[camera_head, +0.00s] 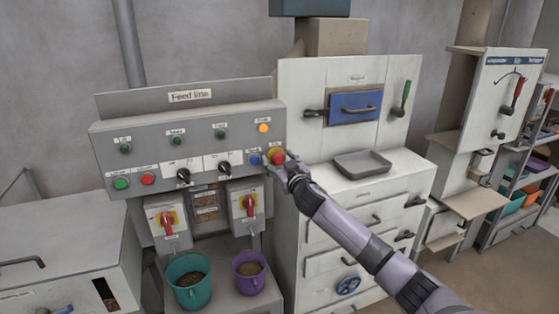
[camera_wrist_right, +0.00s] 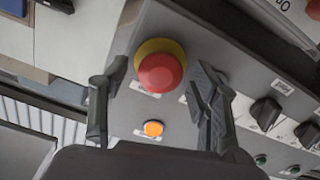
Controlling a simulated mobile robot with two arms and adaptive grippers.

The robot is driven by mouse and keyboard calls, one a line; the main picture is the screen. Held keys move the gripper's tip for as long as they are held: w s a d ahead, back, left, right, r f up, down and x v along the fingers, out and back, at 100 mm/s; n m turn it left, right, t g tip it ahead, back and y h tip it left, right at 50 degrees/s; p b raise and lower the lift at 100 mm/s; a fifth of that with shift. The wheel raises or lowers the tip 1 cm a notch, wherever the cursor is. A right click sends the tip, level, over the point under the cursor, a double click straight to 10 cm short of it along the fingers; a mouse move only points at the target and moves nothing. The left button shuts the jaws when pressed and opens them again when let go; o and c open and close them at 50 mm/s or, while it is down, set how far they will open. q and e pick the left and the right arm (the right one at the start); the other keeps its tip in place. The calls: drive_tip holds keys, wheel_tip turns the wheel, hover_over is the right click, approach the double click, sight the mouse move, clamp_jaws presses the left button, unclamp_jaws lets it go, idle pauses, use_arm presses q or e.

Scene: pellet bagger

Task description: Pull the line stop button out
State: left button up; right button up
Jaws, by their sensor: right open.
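The line stop button (camera_head: 276,155) is a red mushroom head on a yellow collar at the right end of the grey Feed line panel (camera_head: 240,115). In the right wrist view the red button (camera_wrist_right: 160,72) shows large, between and beyond the two fingers. My right gripper (camera_head: 284,172) is at the panel's lower right corner, beside the button. In the right wrist view the right gripper (camera_wrist_right: 158,95) has its fingers spread apart, one on each side of the button, with gaps. I cannot tell how far out the button sits. My left gripper is not in view.
A lit orange lamp (camera_head: 263,128) and a blue button (camera_head: 254,160) sit close to the red button. Below are red rotary switches (camera_head: 167,222), a teal bucket (camera_head: 189,280) and a purple bucket (camera_head: 249,271). A white cabinet (camera_head: 300,215) with a grey tray (camera_head: 362,164) stands right of the panel.

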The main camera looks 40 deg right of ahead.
drive_tip(key=shift+c, duration=0.5)
clamp_jaws()
